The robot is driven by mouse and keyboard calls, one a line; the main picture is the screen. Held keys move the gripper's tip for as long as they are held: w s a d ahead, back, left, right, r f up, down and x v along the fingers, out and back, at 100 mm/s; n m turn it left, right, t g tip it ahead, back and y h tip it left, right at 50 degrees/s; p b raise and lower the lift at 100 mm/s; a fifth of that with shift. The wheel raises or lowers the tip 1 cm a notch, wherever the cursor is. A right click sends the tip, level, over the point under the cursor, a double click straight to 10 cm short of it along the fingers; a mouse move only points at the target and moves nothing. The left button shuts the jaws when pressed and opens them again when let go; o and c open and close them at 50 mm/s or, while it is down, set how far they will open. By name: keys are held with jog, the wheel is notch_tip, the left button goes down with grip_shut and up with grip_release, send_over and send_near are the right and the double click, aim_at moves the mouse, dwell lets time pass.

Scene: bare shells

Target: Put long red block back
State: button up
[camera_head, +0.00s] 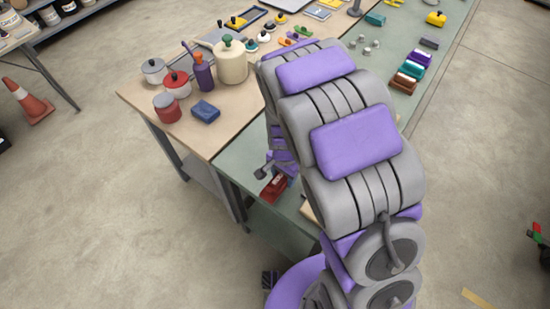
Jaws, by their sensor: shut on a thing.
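A long red block (272,189) is at the near edge of the green worktop, left of my arm. My gripper (267,173) is at this block and shut on it. My arm hides part of the gripper and what lies to its right. I cannot tell whether the block touches the worktop or is held just above it. A row of colored blocks (408,74), with purple, teal and brown ones, stands farther back on the green worktop, right of my arm.
The green worktop (240,172) adjoins a wooden top (150,95) with pots, a purple bottle (203,72), a cream canister (231,62) and a blue block (206,110). An orange cone (30,102) stands on the floor at left. Floor on both sides is mostly clear.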

jog(key=w, duration=0.1)
jog(key=w+a, duration=0.1)
jog(key=w, duration=0.1)
jog(key=w+a, duration=0.1)
jog(key=w, duration=0.1)
jog(key=shift+a+f+b, duration=0.2)
jog(key=shift+f+b, duration=0.15)
jog(key=shift+f, duration=0.05)
jog(key=w, duration=0.3)
jog(key=shift+w+d+f, duration=0.1)
jog(key=shift+w+d, duration=0.1)
jog(key=shift+w+b, duration=0.3)
jog(key=shift+w, duration=0.05)
jog(key=f, duration=0.2)
jog(key=a+f+b, duration=0.1)
jog(key=shift+a+f, duration=0.1)
jog(key=shift+f, duration=0.25)
jog(key=shift+d+r, duration=0.1)
jog(key=shift+d, duration=0.2)
jog(key=o, duration=0.6)
jog(key=shift+d, duration=0.15)
jog(key=o, duration=0.3)
jog(key=shift+a, duration=0.3)
